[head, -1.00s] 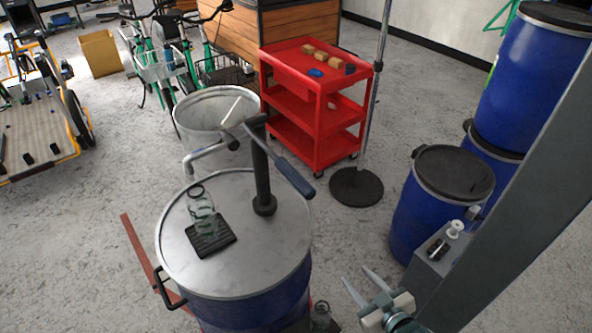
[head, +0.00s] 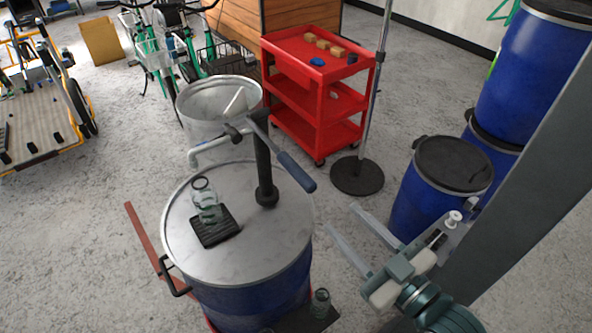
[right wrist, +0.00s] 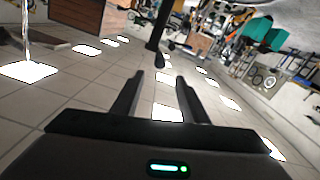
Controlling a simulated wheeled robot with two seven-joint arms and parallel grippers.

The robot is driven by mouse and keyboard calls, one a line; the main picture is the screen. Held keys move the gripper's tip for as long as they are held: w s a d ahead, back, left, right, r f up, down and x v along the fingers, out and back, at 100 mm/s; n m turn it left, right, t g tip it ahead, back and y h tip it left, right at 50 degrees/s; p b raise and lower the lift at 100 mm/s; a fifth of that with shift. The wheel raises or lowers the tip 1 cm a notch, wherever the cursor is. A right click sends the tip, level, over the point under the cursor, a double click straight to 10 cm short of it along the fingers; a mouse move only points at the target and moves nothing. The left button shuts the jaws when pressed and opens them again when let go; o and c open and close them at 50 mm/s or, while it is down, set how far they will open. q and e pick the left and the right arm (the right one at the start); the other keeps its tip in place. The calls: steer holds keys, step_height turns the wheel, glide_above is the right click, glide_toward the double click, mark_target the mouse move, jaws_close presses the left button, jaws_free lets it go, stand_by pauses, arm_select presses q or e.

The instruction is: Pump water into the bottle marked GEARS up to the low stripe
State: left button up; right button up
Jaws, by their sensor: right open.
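A blue drum with a grey metal lid (head: 265,240) stands in front of me. A black hand pump (head: 264,165) rises from the lid, with a pale spout (head: 208,148) to the left and a lever with a blue grip (head: 297,172) to the right. Another clear bottle (head: 320,303) stands low beside the drum. My right gripper (head: 341,218) is open and empty, right of the drum and apart from the lever. My left gripper is out of view.
A red cart (head: 315,85) with small blocks stands behind. A pole on a round black base (head: 357,177) is beside it. Blue barrels (head: 425,195) stand at right. A grey open bin (head: 195,105) is behind the drum.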

steer(key=b, duration=0.4)
glide_toward(296, 171)
steer(key=p+x, duration=0.1)
steer(key=x, duration=0.2)
steer(key=p+x, duration=0.1)
steer(key=x, duration=0.2)
steer(key=f+p+x, duration=0.1)
steer(key=x, duration=0.2)
steer(key=shift+w+d+f+p, duration=0.1)
steer(key=shift+w+p, duration=0.3)
steer(key=shift+w+a+f, duration=0.1)
steer(key=shift+w+a, duration=0.3)
steer(key=shift+w, duration=0.15)
jaws_close()
